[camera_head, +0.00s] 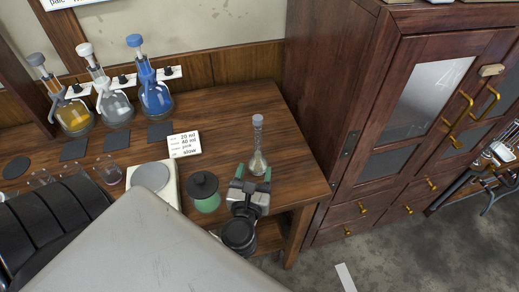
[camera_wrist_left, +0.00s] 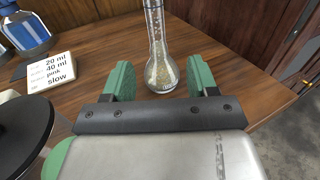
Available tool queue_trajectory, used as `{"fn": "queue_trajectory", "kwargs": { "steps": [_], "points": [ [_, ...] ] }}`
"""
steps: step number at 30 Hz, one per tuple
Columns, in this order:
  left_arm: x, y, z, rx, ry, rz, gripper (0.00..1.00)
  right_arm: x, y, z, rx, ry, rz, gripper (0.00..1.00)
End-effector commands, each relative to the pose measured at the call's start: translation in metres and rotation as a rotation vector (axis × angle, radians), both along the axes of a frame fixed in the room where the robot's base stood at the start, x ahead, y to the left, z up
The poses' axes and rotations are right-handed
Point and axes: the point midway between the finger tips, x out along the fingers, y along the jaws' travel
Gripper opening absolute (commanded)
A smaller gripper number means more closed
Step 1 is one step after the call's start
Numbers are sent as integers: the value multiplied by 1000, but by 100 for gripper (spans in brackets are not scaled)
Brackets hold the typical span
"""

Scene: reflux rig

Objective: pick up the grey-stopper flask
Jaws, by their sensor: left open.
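A small clear round-bottomed flask with a grey stopper (camera_head: 257,158) stands upright on the wooden bench near its right end. In the left wrist view the flask (camera_wrist_left: 160,72) shows its neck and bulb, with a little pale content; its stopper is cut off at the top. My left gripper (camera_head: 253,173) is open, with green fingers pointing at the flask from the near side. In the left wrist view the gripper (camera_wrist_left: 160,80) has one finger on each side of the flask's bulb, with gaps visible on both sides. My right gripper is out of view.
A black-lidded green jar (camera_head: 205,192) and a white scale (camera_head: 152,180) stand left of my gripper. A note card (camera_head: 184,144) lies behind them. Orange, clear and blue flasks (camera_head: 155,95) stand in a rack at the back left. A wooden cabinet (camera_head: 350,100) rises beyond the bench's right edge.

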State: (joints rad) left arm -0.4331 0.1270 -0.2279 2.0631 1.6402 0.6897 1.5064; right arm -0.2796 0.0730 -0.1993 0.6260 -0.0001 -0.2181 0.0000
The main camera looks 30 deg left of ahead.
Motion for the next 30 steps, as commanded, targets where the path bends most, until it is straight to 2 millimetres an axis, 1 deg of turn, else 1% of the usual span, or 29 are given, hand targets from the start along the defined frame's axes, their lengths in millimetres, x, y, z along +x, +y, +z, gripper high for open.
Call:
{"fn": "queue_trajectory", "kwargs": {
  "steps": [1, 4, 6, 8, 11, 16, 20, 23, 29, 30],
  "points": [
    [9, 5, 4, 3, -2, 1, 58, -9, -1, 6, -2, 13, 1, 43],
    [23, 10, 4, 3, -2, 0, 58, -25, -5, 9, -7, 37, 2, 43],
    [29, 13, 2, 2, 0, 0, 58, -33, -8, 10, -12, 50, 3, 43],
    [32, 15, 2, 3, -1, 0, 58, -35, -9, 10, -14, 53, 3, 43],
    [39, 19, 5, 4, 0, 0, 58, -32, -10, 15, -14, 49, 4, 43],
    [62, 31, 12, 7, 0, 0, 58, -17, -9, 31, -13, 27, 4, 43],
    [76, 37, 8, 3, 0, 0, 58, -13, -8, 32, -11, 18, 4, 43],
    [79, 39, 7, 4, 1, 0, 58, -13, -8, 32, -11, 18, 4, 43],
    [79, 39, 6, 3, 1, 0, 58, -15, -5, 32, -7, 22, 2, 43],
    [79, 39, 6, 3, 1, 0, 52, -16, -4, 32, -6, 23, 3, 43]
  ]
}}
